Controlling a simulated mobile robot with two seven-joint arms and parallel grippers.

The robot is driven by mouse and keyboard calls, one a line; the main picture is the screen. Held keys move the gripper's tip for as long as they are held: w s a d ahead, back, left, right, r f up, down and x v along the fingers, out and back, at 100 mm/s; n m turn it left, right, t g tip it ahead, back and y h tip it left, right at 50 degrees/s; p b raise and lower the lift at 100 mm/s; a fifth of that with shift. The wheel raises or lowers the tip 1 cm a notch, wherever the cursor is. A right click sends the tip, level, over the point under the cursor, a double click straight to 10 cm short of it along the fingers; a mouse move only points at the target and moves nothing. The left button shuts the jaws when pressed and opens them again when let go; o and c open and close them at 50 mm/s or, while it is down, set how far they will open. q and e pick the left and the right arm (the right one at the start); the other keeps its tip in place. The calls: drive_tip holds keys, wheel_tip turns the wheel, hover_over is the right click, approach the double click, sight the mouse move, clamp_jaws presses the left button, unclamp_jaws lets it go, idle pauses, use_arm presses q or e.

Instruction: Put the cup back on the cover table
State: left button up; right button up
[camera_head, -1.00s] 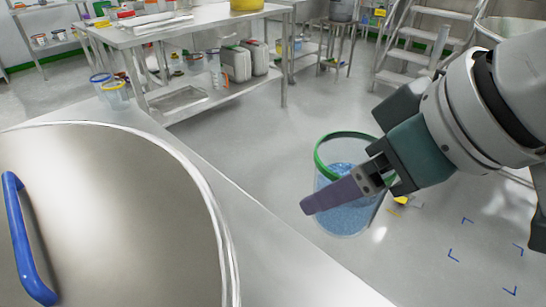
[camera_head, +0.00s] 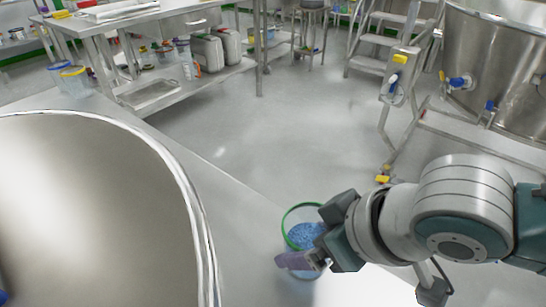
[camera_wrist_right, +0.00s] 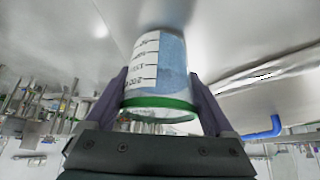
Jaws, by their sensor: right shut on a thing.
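The cup (camera_head: 303,236) is clear, with a green rim and blue granules inside. It also shows in the wrist view (camera_wrist_right: 165,65), with scale marks on its wall. My right gripper (camera_head: 298,262) is shut on it, with a purple finger on each side in the wrist view. The cup looks upright, over the right edge of the cover table (camera_head: 232,215). I cannot tell whether its base touches the top. A large round steel cover (camera_head: 90,210) lies on this table. My left gripper is not in view.
A blue-rimmed cup (camera_head: 58,80) and a yellow-rimmed cup (camera_head: 76,82) stand at the table's far corner. A bare strip runs between the cover and the table edge. A steel vessel (camera_head: 495,60) and steps (camera_head: 385,40) stand behind right.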

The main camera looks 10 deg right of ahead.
drive_tip(key=shift+f, duration=0.15)
drive_tip(key=o, duration=1.3)
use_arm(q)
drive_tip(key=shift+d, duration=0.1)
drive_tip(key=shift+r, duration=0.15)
use_arm(e)
drive_tip(key=shift+r, duration=0.3)
drive_tip(key=s+r+p, duration=0.5)
drive_tip(key=s+r, duration=0.3)
drive_tip(key=r, duration=0.3)
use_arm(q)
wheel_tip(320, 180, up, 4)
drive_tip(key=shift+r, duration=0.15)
use_arm(e)
drive_tip(key=s+d+m+h, duration=0.1)
drive_tip(key=s+d, duration=0.1)
drive_tip(key=s+d+m+g+h, duration=0.1)
drive_tip(key=s+d, duration=0.1)
drive_tip(key=s, duration=0.1)
drive_tip(key=s+d+m+g, duration=0.1)
drive_tip(key=s+d, duration=0.2)
drive_tip(key=shift+s+f+h, duration=0.1)
drive_tip(key=shift+f+h, duration=0.05)
drive_tip(key=shift+h, duration=0.25)
